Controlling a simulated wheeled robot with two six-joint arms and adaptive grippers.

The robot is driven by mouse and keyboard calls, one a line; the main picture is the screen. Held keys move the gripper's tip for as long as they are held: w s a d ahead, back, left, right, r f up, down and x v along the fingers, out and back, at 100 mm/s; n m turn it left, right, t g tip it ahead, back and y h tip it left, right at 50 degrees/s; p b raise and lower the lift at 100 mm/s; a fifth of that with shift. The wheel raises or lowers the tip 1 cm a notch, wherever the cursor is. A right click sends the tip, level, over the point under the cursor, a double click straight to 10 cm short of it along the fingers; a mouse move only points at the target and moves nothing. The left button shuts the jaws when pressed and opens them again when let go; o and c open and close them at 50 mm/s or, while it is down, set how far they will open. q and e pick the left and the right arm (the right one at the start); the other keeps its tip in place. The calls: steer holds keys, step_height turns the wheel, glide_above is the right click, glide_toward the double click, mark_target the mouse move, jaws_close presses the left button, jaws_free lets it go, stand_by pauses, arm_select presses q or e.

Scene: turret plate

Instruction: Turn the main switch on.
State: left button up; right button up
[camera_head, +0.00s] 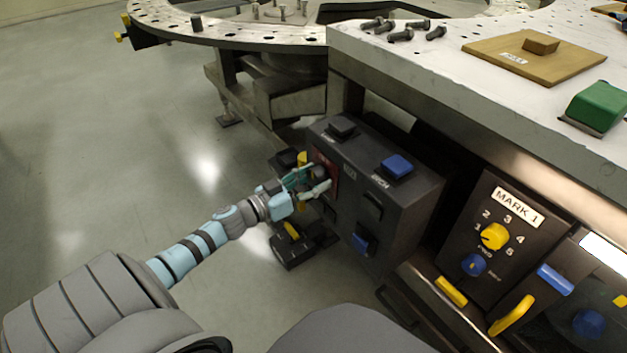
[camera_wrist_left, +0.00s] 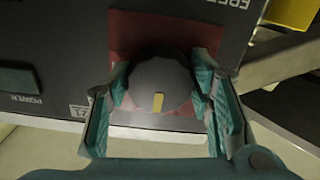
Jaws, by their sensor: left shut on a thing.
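The main switch is a round dark grey knob (camera_wrist_left: 160,80) with a short yellow mark, set on a red plate (camera_wrist_left: 130,35) in the left wrist view. The mark points toward the lower edge of that picture. My left gripper (camera_wrist_left: 166,98) has its two teal-padded fingers on either side of the knob, shut on it. In the head view the same gripper (camera_head: 313,181) reaches the red plate (camera_head: 331,172) on the left-facing side of the dark control box (camera_head: 410,218); the fingers largely hide the knob there. My right gripper is not in view.
The box carries a black button (camera_head: 342,126) and a blue button (camera_head: 397,166) on top. A panel marked MARK 1 (camera_head: 514,209) with a yellow dial (camera_head: 494,236) is at right. The perforated plate (camera_head: 480,85) overhangs behind. Open floor (camera_head: 130,150) lies left.

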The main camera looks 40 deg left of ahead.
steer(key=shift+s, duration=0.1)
arm_select(q)
steer(key=shift+m+p, duration=0.45)
steer(key=shift+m, duration=0.55)
steer(key=m+p, duration=0.1)
steer(key=m, duration=0.2)
steer(key=shift+a+m, duration=0.1)
steer(key=shift+m, duration=0.2)
steer(key=m, duration=0.2)
steer(key=shift+m, duration=0.4)
steer(key=m, duration=0.4)
steer(key=shift+a, duration=0.1)
steer(key=shift+m, duration=2.1)
steer(key=shift+r+m, duration=0.1)
steer(key=shift+m, duration=0.5)
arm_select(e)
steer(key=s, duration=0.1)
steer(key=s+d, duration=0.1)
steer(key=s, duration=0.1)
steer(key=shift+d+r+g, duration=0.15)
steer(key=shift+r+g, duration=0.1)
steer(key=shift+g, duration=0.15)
